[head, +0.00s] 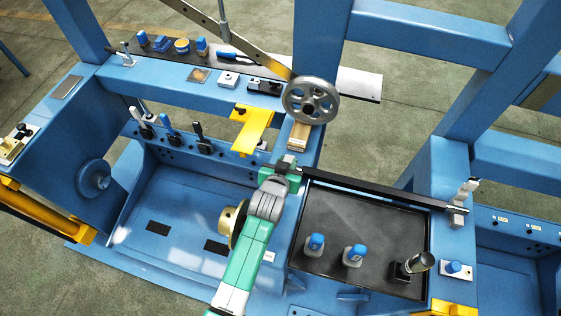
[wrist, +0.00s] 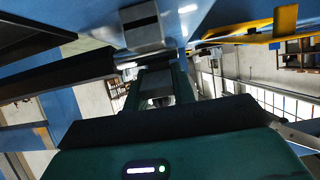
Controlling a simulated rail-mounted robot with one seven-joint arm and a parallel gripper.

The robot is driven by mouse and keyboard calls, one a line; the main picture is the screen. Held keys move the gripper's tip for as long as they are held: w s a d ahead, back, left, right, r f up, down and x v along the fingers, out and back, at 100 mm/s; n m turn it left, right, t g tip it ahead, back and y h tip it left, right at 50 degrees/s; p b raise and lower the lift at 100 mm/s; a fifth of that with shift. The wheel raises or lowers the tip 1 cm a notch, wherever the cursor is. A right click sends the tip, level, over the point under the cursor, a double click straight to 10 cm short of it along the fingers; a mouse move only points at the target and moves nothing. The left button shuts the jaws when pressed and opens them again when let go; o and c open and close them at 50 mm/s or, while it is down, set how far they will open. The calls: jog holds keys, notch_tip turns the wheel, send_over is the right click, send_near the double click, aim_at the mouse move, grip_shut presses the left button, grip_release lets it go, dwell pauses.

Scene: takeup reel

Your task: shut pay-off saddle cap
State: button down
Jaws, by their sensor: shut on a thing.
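My gripper (head: 283,167) is at the left end of a long black bar (head: 375,190), which spans the dark tray. It is shut on a small part there, which looks like the saddle cap but is mostly hidden by the fingers. In the wrist view, a grey part (wrist: 156,82) shows between the green fingers of my gripper (wrist: 158,92). The black bar (wrist: 60,80) comes in from the left beside them. A light grey metal block (wrist: 142,28) shows just beyond the fingers. At the bar's right end stands a metal fitting with a pale upright handle (head: 468,188).
A spoked handwheel (head: 311,101) stands close behind my gripper. A yellow bracket (head: 252,128) is to its left. The dark tray (head: 345,212) holds blue-topped pieces (head: 314,245) and a dark cylinder piece (head: 413,265).

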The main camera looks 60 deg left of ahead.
dwell(0.3)
jog(key=c, duration=1.2)
grip_release()
jog(key=shift+o, duration=0.2)
jog(key=p+v, duration=0.2)
jog(key=v, duration=0.5)
jog(key=shift+s+d+r, duration=0.15)
jog(key=shift+s+d, duration=0.05)
jog(key=shift+s, duration=0.05)
jog(key=shift+c, duration=0.2)
